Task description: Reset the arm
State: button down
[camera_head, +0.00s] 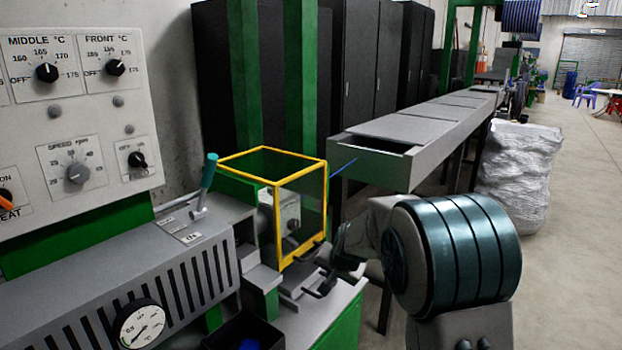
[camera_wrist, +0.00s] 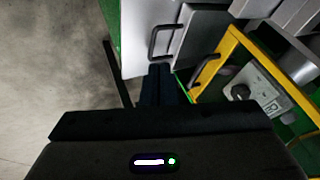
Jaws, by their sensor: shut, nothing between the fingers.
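My gripper (camera_wrist: 160,75) is shut and empty in the wrist view, its fingertips close to a dark handle (camera_wrist: 166,41) on a grey panel. I cannot tell whether they touch it. In the head view my arm (camera_head: 455,255) reaches in from the lower right, and its end is near the handles beside the yellow-framed guard box (camera_head: 278,180). The fingertips are hard to make out there. A thin blue cable (camera_head: 343,167) runs between the guard box and the long grey trough.
The control panel (camera_head: 70,110) with knobs stands at left, above a grey slotted housing with a gauge (camera_head: 141,325). A lever (camera_head: 207,185) rises near the guard box. The long grey trough (camera_head: 380,164) runs back behind my arm. Open floor (camera_head: 580,230) lies at right.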

jog(key=s+d+r+n+g+p, duration=0.1)
jog(key=s+d+r+p, duration=0.2)
jog(key=s, duration=0.8)
jog(key=s+d+r+n+g+h+p, duration=0.1)
jog(key=s+d+r+n+p, duration=0.1)
jog(key=s+r, duration=0.5)
jog(key=s+d+r+n+g+p, duration=0.1)
jog(key=s+d+r+p, duration=0.3)
jog(key=s, duration=1.2)
notch_tip(320, 180, up, 2)
jog(key=shift+r+n+g+h, duration=0.1)
jog(key=shift+n+g+h, duration=0.2)
jog(key=shift+n+h, duration=0.15)
jog(key=shift+d, duration=0.1)
